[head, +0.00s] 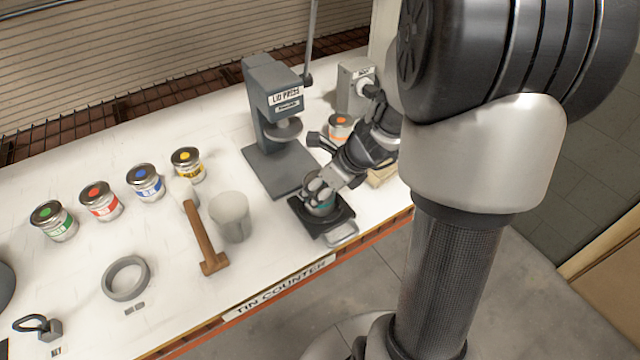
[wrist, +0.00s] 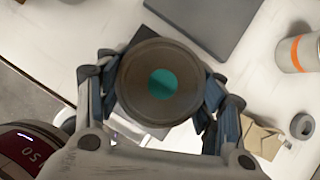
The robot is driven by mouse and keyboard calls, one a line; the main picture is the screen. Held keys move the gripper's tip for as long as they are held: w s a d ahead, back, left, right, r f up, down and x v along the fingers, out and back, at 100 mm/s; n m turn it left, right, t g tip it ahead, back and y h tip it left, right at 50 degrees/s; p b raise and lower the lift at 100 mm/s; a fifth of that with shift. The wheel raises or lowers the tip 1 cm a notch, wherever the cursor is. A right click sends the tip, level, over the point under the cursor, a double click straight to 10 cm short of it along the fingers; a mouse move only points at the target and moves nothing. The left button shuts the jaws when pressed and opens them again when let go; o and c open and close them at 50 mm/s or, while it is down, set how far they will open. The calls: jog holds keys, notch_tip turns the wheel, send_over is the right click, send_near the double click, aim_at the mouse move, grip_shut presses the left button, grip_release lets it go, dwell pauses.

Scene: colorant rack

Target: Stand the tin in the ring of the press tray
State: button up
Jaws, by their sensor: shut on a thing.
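The tin (head: 322,207) has a teal band, and in the wrist view its dark round top (wrist: 140,92) shows a teal disc in the middle. My gripper (head: 319,190) is shut on the tin; its fingers (wrist: 160,85) lie on both sides of it. The tin looks upright over the black press tray (head: 337,228), which has a pale handle at its front. The tin and gripper cover the ring, so I cannot tell whether the tin rests inside it or is held just above.
The grey lid press (head: 283,165) stands behind the tray. An orange-marked tin (head: 341,128) is to the right of the press. A grey cup (head: 231,217), a mallet (head: 204,235) and several coloured tins (head: 146,183) stand to the left. The counter's front edge is close to the tray.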

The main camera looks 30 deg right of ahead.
jog(key=shift+f, duration=0.15)
jog(key=o, duration=1.2)
jog(key=shift+o, duration=0.2)
jog(key=shift+r, duration=0.3)
jog(key=p+v, duration=0.5)
jog(key=v, duration=0.6)
jog(key=shift+s+r+p, duration=0.25)
jog(key=shift+r+p, duration=0.05)
jog(key=shift+p, duration=0.05)
jog(key=shift+d, duration=0.1)
